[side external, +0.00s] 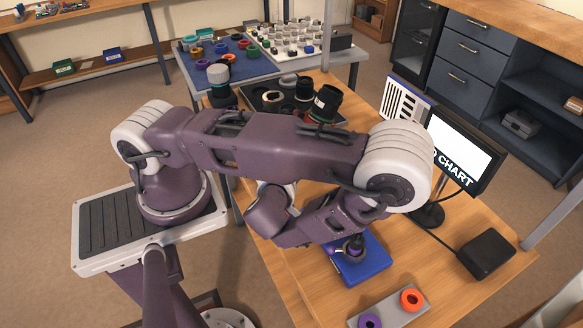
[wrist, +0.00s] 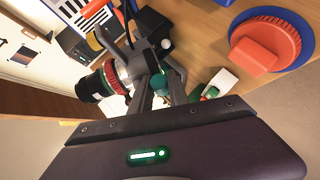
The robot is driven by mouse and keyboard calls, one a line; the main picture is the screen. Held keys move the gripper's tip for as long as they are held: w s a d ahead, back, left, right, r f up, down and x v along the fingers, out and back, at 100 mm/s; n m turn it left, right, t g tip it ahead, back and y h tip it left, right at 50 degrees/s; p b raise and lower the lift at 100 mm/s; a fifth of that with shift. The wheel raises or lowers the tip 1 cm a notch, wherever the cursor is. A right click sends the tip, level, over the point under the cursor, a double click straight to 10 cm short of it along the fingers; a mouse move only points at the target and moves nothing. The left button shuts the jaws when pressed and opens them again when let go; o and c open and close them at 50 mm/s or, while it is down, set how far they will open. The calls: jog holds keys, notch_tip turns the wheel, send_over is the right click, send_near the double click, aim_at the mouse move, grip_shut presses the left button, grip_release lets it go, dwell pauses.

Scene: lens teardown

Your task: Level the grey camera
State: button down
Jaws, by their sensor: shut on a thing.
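In the wrist view, my gripper (wrist: 146,62) is shut on a dark grey body that I take for the grey camera (wrist: 143,60). The fingers hide much of it. A black lens barrel with a red ring (wrist: 105,80) shows just left of the fingers, and it looks tilted in this picture. I cannot tell whether it is joined to the held body. In the side view, my gripper (side external: 351,246) is low over a blue mat (side external: 374,260). My arm and gripper hide most of what is there, so its level and contact cannot be told.
A grey plate (side external: 392,309) with orange (side external: 412,299) and purple (side external: 370,321) rings lies at the front. A chart screen (side external: 463,148) and a black box (side external: 486,253) stand at the right. A dark tray (side external: 257,96) of lens parts is behind my arm. Wood is clear near the box.

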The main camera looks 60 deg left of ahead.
jog(key=shift+w+r+m+g+h, duration=0.15)
jog(key=shift+w+r+m+g, duration=0.2)
jog(key=shift+w+r+g, duration=0.7)
jog(key=shift+w+r+m+g+h, duration=0.1)
jog(key=shift+w+r+m, duration=0.45)
jog(key=shift+w, duration=1.15)
jog(key=shift+w+r+m+g+h, duration=0.2)
jog(key=shift+w+r+g, duration=0.35)
jog(key=shift+w+r, duration=0.65)
jog(key=shift+w+f, duration=0.2)
jog(key=shift+w, duration=1.05)
jog(key=shift+a, duration=0.1)
jog(key=c, duration=1.6)
grip_release()
jog(key=shift+o, duration=0.2)
jog(key=v, duration=0.7)
